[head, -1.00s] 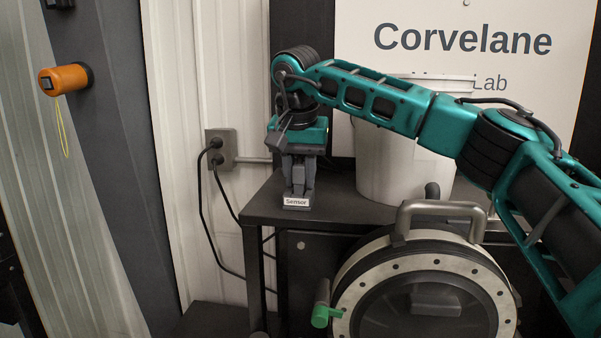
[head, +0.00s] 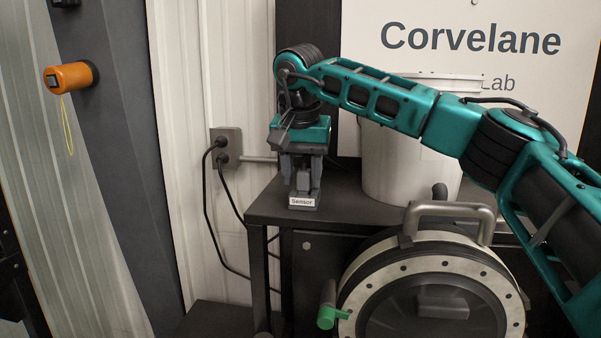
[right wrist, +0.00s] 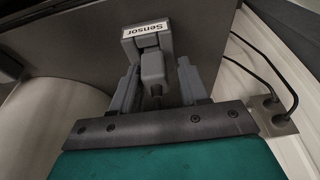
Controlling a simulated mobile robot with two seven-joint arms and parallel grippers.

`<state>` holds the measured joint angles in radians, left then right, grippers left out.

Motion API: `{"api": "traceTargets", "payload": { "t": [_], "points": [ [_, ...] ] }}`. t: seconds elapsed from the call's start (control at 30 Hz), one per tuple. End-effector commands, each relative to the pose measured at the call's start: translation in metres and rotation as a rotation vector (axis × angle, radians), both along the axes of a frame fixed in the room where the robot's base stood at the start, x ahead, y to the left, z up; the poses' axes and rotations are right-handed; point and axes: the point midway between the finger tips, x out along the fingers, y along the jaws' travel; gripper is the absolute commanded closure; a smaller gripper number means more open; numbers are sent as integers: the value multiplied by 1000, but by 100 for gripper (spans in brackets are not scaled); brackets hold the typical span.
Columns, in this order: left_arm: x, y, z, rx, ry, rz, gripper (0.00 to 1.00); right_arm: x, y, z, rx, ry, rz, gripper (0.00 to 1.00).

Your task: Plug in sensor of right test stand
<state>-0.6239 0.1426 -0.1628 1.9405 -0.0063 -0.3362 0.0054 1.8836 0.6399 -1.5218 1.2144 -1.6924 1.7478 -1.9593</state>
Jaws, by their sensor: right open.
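A small grey block with a white "Sensor" label (head: 303,202) stands on the corner of the dark stand top (head: 262,208). The label shows upside down in the right wrist view (right wrist: 145,29). A grey plug (right wrist: 153,68) stands against this block, its front end at the block's opening; how deep it sits I cannot tell. My right gripper (head: 302,190) points down over it from above. In the right wrist view its two fingers (right wrist: 157,78) stand apart on either side of the plug, with gaps showing. My left gripper is not in view.
A white bucket (head: 400,170) stands right of my gripper on the stand top. A round chamber door (head: 425,262) with a grey handle (head: 450,210) and green-tipped lever (head: 327,318) is below. A wall outlet (head: 226,147) with black cords is left.

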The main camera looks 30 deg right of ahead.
Motion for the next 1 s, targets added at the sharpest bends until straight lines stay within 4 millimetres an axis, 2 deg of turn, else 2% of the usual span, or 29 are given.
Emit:
{"api": "traceTargets", "payload": {
  "t": [0.03,0.07,0.4,0.6,0.8,1.0],
  "points": [
    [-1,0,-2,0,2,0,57,-7,1,-9,-6,48,-3,41],
    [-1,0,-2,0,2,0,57,-9,2,-4,-6,47,-3,41],
    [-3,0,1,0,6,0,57,-24,17,78,-2,7,-1,41],
    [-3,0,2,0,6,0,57,-30,22,111,-2,-6,-1,41],
    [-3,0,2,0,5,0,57,-33,24,123,-2,-11,0,41],
    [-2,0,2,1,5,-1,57,-33,24,123,-2,-11,0,41]
  ]
}}
